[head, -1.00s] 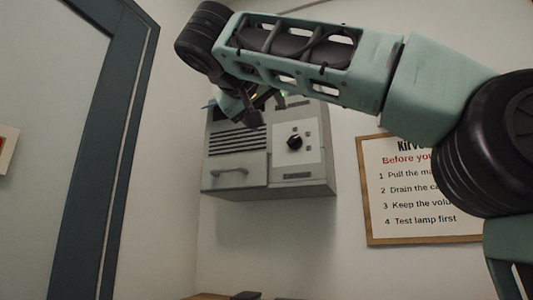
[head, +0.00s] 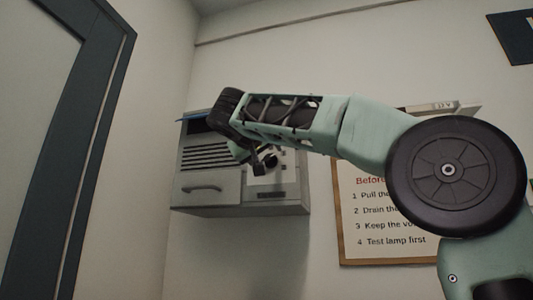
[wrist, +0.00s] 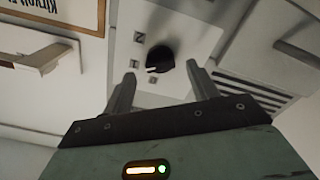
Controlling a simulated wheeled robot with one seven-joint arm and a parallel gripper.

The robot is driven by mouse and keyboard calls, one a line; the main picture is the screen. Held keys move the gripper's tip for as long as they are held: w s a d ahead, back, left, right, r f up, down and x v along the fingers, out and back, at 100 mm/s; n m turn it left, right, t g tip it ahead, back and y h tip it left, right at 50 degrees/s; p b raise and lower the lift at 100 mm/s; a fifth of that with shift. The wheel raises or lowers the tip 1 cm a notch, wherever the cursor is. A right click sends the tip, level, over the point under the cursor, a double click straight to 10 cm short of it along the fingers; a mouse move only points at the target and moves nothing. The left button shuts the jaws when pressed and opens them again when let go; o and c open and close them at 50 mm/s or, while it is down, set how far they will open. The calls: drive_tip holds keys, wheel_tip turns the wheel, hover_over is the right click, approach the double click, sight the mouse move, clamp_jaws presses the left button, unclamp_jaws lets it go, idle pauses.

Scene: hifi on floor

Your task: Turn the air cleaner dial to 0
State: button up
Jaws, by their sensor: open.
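The air cleaner (head: 206,190) is a grey box on the wall with slats, a handle and a lighter control panel. Its black dial (wrist: 160,59) sits on that panel, in the wrist view just beyond and between my fingertips. A pale pointer mark shows on the dial, and small square labels surround it; I cannot read them. My gripper (wrist: 161,82) is open and empty, with its fingers apart on either side of the dial's near side. In the head view my gripper (head: 262,162) is in front of the panel and partly hides the dial.
A framed notice (head: 385,252) hangs on the wall to the right of the air cleaner, partly behind my arm. A dark-framed door (head: 75,150) stands at the left. The wall below the air cleaner is clear.

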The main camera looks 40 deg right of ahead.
sight(270, 160)
drive_tip(key=shift+x, duration=1.15)
drive_tip(key=c, duration=1)
